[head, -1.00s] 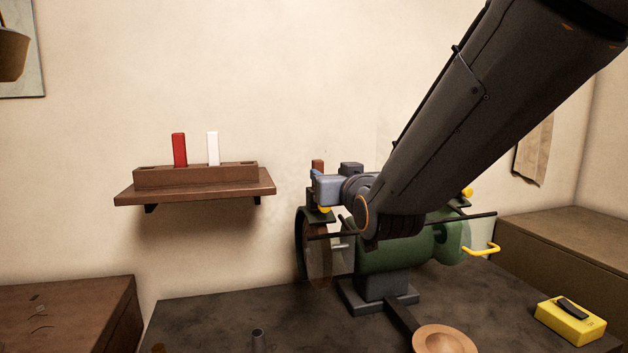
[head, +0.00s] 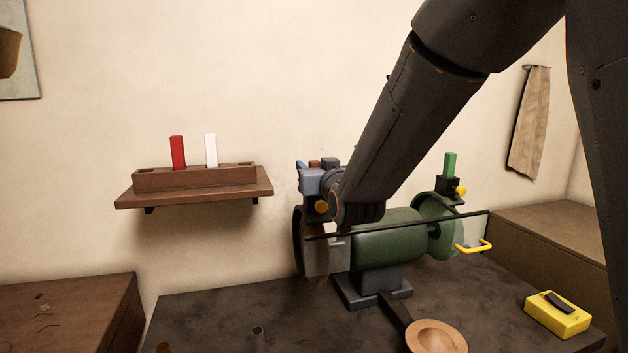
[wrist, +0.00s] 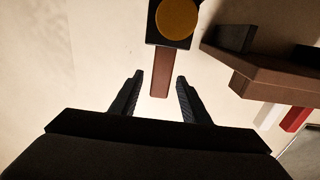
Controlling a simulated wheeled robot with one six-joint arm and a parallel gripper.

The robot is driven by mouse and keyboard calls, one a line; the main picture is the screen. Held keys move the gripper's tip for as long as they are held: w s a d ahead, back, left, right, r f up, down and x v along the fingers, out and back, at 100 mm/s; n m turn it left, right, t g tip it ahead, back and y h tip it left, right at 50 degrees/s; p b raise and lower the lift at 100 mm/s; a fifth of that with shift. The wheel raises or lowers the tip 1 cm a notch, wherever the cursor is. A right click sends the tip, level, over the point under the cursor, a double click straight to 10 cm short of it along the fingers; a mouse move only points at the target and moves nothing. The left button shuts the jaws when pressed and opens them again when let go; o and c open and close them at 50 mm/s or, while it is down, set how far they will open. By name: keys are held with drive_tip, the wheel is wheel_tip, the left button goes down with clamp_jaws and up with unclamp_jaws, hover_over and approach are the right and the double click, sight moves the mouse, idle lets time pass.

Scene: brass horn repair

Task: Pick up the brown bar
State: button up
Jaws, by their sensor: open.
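The brown bar (wrist: 161,72) hangs down from a black holder with a yellow knob in the wrist view, which looks upside down. My gripper (wrist: 160,80) is open, and the bar's free end shows between its two dark fingers, with a gap on each side. Whether the fingers are deep enough around it is hard to tell. In the head view only the top of the brown bar (head: 315,164) shows above the left wheel guard of the green grinder (head: 388,238). My arm and gripper hide most of its surroundings there.
A green bar (head: 450,164) stands in a black holder at the grinder's right. A wall shelf (head: 195,194) holds a rack with a red bar (head: 178,152) and a white bar (head: 211,150). A yellow box (head: 557,315) and a round wooden piece (head: 435,337) lie on the bench.

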drive_tip(key=shift+w, duration=0.1)
clamp_jaws()
